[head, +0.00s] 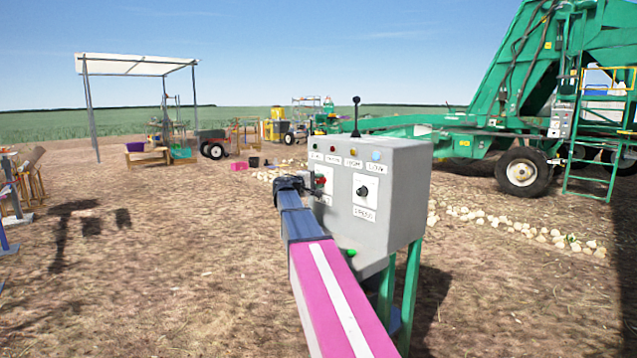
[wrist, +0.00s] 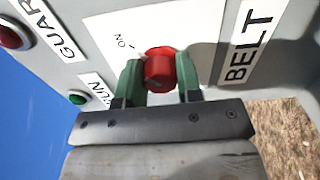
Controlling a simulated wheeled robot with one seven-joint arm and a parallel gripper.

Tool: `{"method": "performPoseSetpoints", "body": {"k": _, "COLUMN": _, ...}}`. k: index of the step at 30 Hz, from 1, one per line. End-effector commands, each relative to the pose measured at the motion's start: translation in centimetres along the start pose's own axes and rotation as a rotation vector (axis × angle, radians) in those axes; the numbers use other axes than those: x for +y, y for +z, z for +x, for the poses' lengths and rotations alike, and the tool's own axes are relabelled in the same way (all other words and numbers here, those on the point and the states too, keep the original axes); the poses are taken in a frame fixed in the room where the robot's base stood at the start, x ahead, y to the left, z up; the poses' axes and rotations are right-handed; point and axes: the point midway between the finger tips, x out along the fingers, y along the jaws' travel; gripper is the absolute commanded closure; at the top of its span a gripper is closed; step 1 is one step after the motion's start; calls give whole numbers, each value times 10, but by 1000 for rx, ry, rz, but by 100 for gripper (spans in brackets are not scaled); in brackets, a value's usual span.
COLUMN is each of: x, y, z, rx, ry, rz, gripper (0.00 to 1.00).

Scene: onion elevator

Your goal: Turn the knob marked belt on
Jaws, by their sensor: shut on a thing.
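The belt knob (wrist: 160,70) is red and round. It sits on a white plate marked ON, beside a label reading BELT (wrist: 247,45), in the wrist view. My gripper (wrist: 160,88) has its two green fingers on either side of the knob, shut on it. In the head view my gripper (head: 303,184) is at the left part of the grey control box (head: 400,195), and it partly hides the red knob (head: 320,179) there. I cannot tell the knob's exact pointer angle.
A black knob (head: 363,191) sits on a white plate to the right, with a lever (head: 356,115) on top of the box. A red light (wrist: 14,36) and a green light (wrist: 77,97) are near my gripper. The green machine (head: 540,75) stands behind right. Open dirt lies left.

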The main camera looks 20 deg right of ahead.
Motion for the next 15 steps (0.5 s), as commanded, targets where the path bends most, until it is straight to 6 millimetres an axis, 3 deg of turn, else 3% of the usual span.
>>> {"method": "performPoseSetpoints", "body": {"k": 15, "x": -1, "y": 1, "z": -1, "rx": -1, "ry": -3, "rz": 48, "gripper": 91}}
